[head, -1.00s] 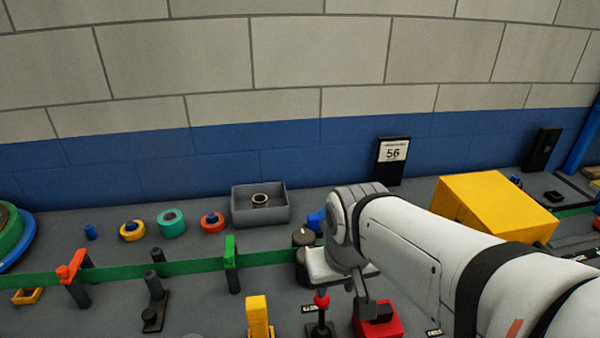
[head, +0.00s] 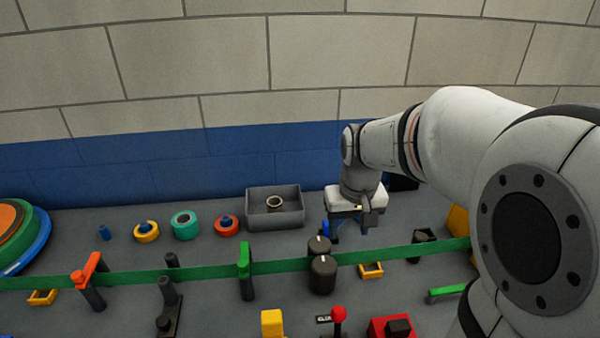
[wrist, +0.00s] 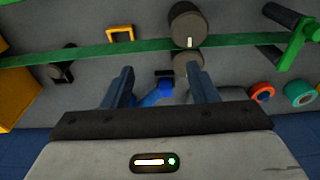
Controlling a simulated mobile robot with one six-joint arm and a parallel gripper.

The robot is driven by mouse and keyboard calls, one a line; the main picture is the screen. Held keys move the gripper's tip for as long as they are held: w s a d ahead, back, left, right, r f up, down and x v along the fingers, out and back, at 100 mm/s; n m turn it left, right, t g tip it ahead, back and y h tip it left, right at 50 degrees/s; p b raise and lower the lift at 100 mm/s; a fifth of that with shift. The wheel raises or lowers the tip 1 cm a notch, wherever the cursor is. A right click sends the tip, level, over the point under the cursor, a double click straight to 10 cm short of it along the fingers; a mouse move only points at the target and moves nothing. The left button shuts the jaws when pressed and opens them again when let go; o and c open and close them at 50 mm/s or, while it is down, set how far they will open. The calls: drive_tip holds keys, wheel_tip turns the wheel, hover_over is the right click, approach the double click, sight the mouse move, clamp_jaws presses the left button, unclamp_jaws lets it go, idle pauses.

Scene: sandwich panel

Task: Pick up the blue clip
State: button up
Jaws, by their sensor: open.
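The blue clip (wrist: 155,95) shows in the wrist view between my two fingers, nearer the left one, with a small black piece at its end. Its lower part is hidden behind my gripper's body. In the head view a bit of bright blue, likely the clip (head: 326,228), shows at the left side of my gripper (head: 347,230). In the wrist view my gripper (wrist: 160,75) is open, its fingers on either side of the clip. I cannot tell whether either finger touches it.
Two dark round knobs (head: 322,274) stand close in front of my gripper, by a green strip (head: 200,268). A grey bin (head: 258,208) holding a ring sits just left. A yellow bracket (head: 371,270) lies in front. Coloured rings (head: 185,224) stand further left.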

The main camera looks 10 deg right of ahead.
drive_tip(key=shift+g, duration=0.7)
drive_tip(key=w+f, duration=0.2)
drive_tip(key=w, duration=0.3)
drive_tip(key=w+f+p, duration=0.1)
drive_tip(key=w+f, duration=0.1)
drive_tip(key=w, duration=0.3)
drive_tip(key=w+f+p, duration=0.1)
drive_tip(key=w+f, duration=0.1)
drive_tip(key=w, duration=0.3)
drive_tip(key=shift+a+f, duration=0.1)
drive_tip(key=shift+f, duration=0.05)
drive_tip(key=shift+w+f, duration=0.3)
drive_tip(key=shift+f, duration=0.35)
wheel_tip(320, 180, down, 7)
drive_tip(key=shift+s+f+p, duration=0.1)
drive_tip(key=shift+p, duration=0.65)
drive_tip(key=shift+c, duration=0.3)
drive_tip(key=c, duration=1)
wheel_tip(320, 180, up, 9)
drive_tip(key=shift+f+b, duration=0.1)
drive_tip(key=shift+b, duration=0.45)
drive_tip(key=shift+r, duration=0.75)
